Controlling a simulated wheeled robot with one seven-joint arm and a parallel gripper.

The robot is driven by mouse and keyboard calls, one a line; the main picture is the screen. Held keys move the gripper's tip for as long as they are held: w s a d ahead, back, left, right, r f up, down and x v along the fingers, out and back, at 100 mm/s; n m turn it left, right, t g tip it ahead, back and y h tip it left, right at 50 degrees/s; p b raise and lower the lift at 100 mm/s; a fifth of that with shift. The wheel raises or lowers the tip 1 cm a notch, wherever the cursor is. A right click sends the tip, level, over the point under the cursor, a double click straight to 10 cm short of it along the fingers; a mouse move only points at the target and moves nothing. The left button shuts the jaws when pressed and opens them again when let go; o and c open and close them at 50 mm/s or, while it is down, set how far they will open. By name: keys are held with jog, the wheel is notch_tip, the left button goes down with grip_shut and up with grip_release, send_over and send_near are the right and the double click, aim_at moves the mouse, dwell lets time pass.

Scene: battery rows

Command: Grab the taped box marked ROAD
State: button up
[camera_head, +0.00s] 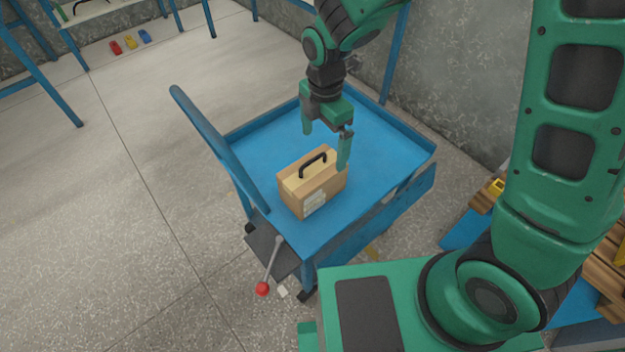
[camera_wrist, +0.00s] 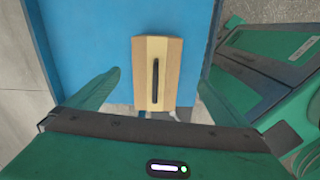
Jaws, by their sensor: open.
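A tan cardboard box (camera_head: 304,187) stands upright on the blue cart (camera_head: 372,133), near its front-left part. It has a pale tape strip along the top, a black handle and a white label on its front; the label's writing is too small to read. My gripper (camera_head: 326,148) is open and empty, pointing down above and slightly behind the box. In the wrist view the box (camera_wrist: 171,75) lies ahead of and between my open fingers (camera_wrist: 158,92), with its handle running along the view. The fingers do not appear to grip it.
The cart has raised rims and a blue push handle (camera_head: 215,140) at left. A lever with a red knob (camera_head: 262,289) sits low in front. Small red, yellow and blue items (camera_head: 130,42) lie far left. Wooden pallets (camera_head: 607,262) stand right. The cart's back and right surface is bare.

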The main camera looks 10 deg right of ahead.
aim_at(313, 168)
jog(key=shift+s+a+f+n, duration=0.2)
jog(key=shift+a+f+n, duration=0.4)
jog(key=shift+a+f, duration=0.35)
notch_tip(313, 168, down, 4)
jog(key=shift+f, duration=0.1)
jog(key=shift+s+a+f, duration=0.1)
jog(key=shift+a+f, duration=0.1)
jog(key=shift+f, duration=1.2)
jog(key=shift+s+a+f, duration=0.1)
jog(key=shift+a+f, duration=0.05)
jog(key=shift+f, duration=1.25)
jog(key=shift+w, duration=0.1)
jog(key=c, duration=2.2)
jog(key=shift+r, duration=0.15)
